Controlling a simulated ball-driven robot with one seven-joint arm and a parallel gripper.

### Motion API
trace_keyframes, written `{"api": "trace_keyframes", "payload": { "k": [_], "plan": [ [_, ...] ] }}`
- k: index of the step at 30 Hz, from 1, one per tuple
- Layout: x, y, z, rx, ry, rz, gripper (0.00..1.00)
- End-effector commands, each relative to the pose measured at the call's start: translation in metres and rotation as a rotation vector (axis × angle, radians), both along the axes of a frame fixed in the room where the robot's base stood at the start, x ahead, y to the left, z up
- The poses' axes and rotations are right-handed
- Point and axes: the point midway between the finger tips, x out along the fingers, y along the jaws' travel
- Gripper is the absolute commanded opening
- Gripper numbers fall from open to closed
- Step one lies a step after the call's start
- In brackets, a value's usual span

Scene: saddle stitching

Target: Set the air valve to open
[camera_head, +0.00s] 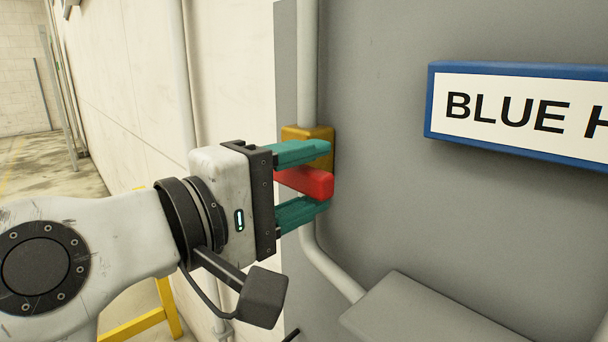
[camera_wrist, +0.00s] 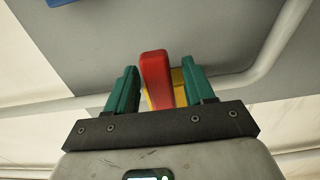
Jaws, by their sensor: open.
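The air valve has a red lever handle (camera_head: 308,182) on a yellow body (camera_head: 324,135), set on a grey pipe against a grey panel. In the head view the handle looks roughly horizontal, across the upright pipe. My gripper (camera_head: 302,182) is open, with one green finger above the handle and one below it. In the wrist view the red handle (camera_wrist: 155,78) stands between the two fingers of my gripper (camera_wrist: 163,85), nearer the left one. The yellow body (camera_wrist: 178,88) is partly hidden behind the handle and right finger. I cannot tell whether a finger touches the handle.
A grey pipe (camera_head: 307,60) runs down to the valve and bends to the lower right below it. A grey ledge (camera_head: 430,315) juts out at the lower right. A blue-framed sign (camera_head: 520,112) is at the upper right. Yellow railing (camera_head: 140,325) stands at the lower left.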

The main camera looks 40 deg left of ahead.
Motion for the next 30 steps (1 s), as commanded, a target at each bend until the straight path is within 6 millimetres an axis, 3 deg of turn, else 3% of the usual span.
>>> {"api": "trace_keyframes", "payload": {
  "k": [2, 19, 30],
  "plan": [
    [-0.0001, 0.0000, 0.0000, 0.000, 0.000, 0.000, 0.53],
    [-0.0006, 0.0001, -0.0002, -0.001, 0.000, 0.000, 0.00],
    [-0.0005, 0.0001, -0.0013, 0.003, 0.001, 0.000, 0.00]
  ]
}}
